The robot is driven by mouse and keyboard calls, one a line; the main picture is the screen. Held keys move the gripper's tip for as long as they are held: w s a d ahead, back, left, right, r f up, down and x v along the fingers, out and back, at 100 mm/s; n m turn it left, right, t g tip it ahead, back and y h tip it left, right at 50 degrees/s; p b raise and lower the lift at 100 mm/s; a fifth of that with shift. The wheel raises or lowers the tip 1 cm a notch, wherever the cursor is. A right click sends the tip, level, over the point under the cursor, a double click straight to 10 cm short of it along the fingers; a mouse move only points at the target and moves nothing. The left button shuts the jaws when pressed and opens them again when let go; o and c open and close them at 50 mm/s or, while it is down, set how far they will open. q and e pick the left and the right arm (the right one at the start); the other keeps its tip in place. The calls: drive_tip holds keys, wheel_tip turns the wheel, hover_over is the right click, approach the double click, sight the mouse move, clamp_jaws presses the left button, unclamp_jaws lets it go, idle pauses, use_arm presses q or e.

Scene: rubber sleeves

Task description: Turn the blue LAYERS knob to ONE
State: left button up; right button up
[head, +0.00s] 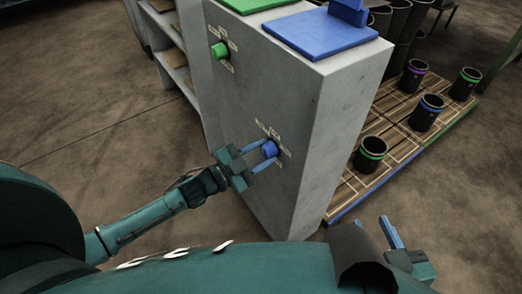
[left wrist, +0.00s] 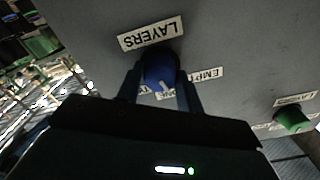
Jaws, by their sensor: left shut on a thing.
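The blue LAYERS knob (head: 269,148) is on the side of the grey cabinet (head: 255,100). My left gripper (head: 264,154) is shut on it, one finger on either side. In the left wrist view the blue knob (left wrist: 158,68) sits between the fingers of the left gripper (left wrist: 160,80), and the LAYERS label (left wrist: 150,33) appears upside down. The knob's white mark points down and slightly right in that view, toward a small, partly hidden label that seems to read ONE (left wrist: 166,97). An EMPTY label (left wrist: 208,75) is to the right. My right gripper (head: 392,233) is low at the right, apart from the knob.
A green knob (head: 220,50) is higher on the same face, and a green knob (left wrist: 293,121) shows in the wrist view. Green and blue pads (head: 318,36) lie on the cabinet's top. Black sleeves with coloured bands (head: 370,154) stand on a wooden pallet (head: 352,195) at the right.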

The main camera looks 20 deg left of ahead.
use_arm(q)
drive_tip(key=shift+m, duration=1.5)
use_arm(e)
drive_tip(key=shift+s, duration=0.15)
drive_tip(key=shift+f+g, duration=0.1)
drive_tip(key=shift+g, duration=0.2)
use_arm(q)
drive_tip(key=o, duration=1)
drive_tip(key=shift+p+v, duration=1.25)
drive_tip(key=shift+v, duration=5.35)
use_arm(e)
drive_tip(key=shift+s+d+r+m+g+h, duration=0.3)
drive_tip(key=shift+s+r+m, duration=0.1)
drive_tip(key=shift+r, duration=0.15)
